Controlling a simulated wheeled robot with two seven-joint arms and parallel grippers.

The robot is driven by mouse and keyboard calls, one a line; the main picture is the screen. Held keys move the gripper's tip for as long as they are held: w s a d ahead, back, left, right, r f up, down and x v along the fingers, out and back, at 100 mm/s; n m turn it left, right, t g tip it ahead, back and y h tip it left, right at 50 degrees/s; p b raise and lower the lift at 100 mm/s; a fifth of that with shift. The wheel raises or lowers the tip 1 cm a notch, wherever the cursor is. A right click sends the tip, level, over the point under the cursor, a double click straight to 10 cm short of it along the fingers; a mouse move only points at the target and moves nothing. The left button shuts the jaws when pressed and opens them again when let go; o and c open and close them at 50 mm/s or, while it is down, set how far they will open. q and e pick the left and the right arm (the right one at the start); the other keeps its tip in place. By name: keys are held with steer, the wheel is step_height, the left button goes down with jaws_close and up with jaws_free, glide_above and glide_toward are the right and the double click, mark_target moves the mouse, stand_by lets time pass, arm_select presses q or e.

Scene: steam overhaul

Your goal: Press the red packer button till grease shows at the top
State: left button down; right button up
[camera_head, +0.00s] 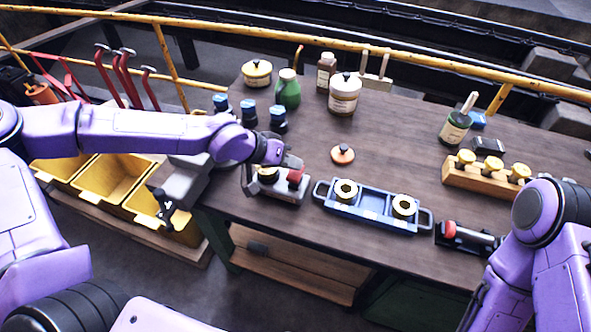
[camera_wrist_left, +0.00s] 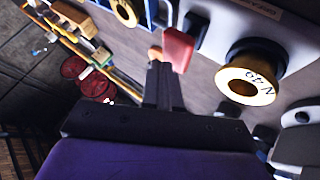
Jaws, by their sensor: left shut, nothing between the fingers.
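The grey bearing packer (camera_head: 277,189) stands near the front edge of the bench, with a brass-coloured bearing (camera_head: 267,174) on it. Its red button (camera_head: 296,177) is on the right. My left gripper (camera_head: 292,163) is shut and empty, just above and beside the button. In the left wrist view the shut fingers (camera_wrist_left: 162,70) reach the red button (camera_wrist_left: 178,48); I cannot tell whether they touch or press it. The brass bearing (camera_wrist_left: 262,92) shows dark lettering on its rim in that view. I make out no grease at its top.
A blue tray (camera_head: 369,212) with two brass rings stands right of the packer. A red-and-black tool (camera_head: 465,236) lies farther right. A wooden block (camera_head: 483,182) holds brass-topped pieces. Jars and a green bottle (camera_head: 287,92) stand behind. Yellow bins (camera_head: 113,180) are at left.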

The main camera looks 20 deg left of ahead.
mark_target(292, 172)
arm_select(q)
steer(key=shift+f+b, duration=0.45)
steer(key=shift+f, duration=0.65)
stand_by(0.6)
steer(key=shift+s+r, duration=0.1)
steer(key=shift+r+p, duration=1.4)
steer(key=shift+p, duration=0.5)
steer(key=shift+r, duration=0.1)
step_height(292, 172, up, 3)
steer(key=p, duration=0.3)
steer(key=shift+f+p, duration=0.2)
steer(key=shift+p, duration=0.1)
steer(key=shift+r+p, duration=0.35)
steer(key=shift+r, duration=0.8)
steer(key=shift+f, duration=0.1)
